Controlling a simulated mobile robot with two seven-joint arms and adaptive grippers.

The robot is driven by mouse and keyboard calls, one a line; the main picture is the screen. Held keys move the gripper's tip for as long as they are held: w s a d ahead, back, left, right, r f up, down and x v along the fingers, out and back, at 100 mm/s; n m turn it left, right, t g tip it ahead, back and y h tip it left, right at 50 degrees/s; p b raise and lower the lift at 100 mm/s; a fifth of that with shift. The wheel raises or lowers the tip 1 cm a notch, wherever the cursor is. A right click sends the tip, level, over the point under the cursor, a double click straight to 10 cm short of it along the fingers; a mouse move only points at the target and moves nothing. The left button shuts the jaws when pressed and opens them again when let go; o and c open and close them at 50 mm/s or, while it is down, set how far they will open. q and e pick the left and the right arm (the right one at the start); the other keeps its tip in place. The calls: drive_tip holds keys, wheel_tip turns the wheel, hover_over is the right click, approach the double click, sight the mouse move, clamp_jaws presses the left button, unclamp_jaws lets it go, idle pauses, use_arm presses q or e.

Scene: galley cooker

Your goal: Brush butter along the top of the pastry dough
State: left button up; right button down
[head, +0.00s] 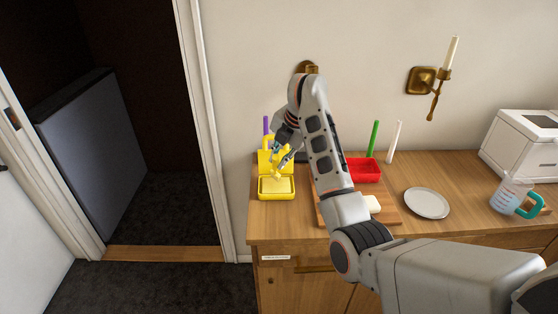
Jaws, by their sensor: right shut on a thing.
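A yellow box (276,196) stands at the left end of the wooden counter, with a raised yellow part at its back. My right gripper (279,152) is above it, shut on a small yellow thing (277,172), seemingly a brush, whose lower end is over or in the box; I cannot tell whether it touches. A pale block, perhaps the pastry dough (372,203), lies on a wooden board (390,215), partly hidden behind my right arm. My left gripper is not in view.
A red tray (363,172) stands behind the board, near upright green (373,138) and white (393,142) sticks. A purple stick (266,126) is behind the yellow box. Rightward are a white plate (427,203), a measuring jug (510,194) and a white appliance (522,150).

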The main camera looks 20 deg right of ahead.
drive_tip(key=shift+r, duration=2.9)
drive_tip(key=shift+f, duration=0.1)
drive_tip(key=shift+f+b, duration=0.3)
drive_tip(key=shift+f, duration=3.15)
